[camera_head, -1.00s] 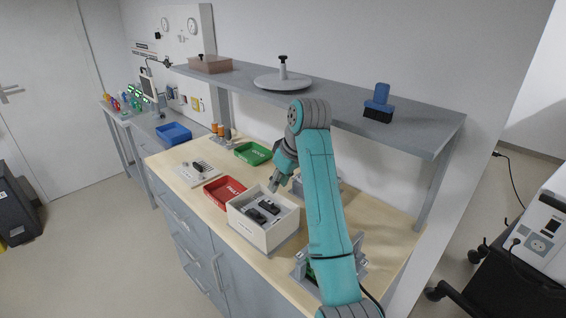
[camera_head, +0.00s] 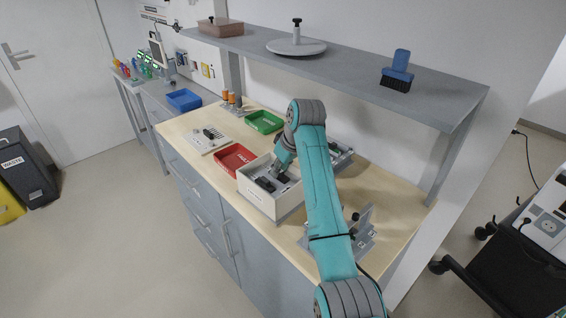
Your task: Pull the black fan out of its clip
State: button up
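A white open box (camera_head: 262,200) stands on the wooden bench and holds small black parts (camera_head: 265,184). One of these may be the black fan, but it is too small to tell, and I cannot make out a clip. My gripper (camera_head: 281,176) points down at the box's inside, over its back right part, close to or touching a black part there. My wrist and teal forearm hide the right side of the box. The fingers are too small and dark to tell whether they are open or shut.
A red tray (camera_head: 234,158) sits left of the box and a green tray (camera_head: 264,122) behind it. A grey fixture (camera_head: 362,236) stands right of my arm. A grey shelf (camera_head: 350,80) with a brush (camera_head: 398,72) overhangs the bench's back. Bare wood lies at the right.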

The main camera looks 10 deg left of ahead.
jog(key=shift+a+f, duration=0.1)
jog(key=shift+f, duration=0.05)
jog(key=shift+c, duration=0.2)
grip_shut()
jog(key=shift+c, duration=2.1)
grip_release()
grip_shut()
jog(key=shift+r, duration=0.2)
jog(key=shift+r, duration=3.9)
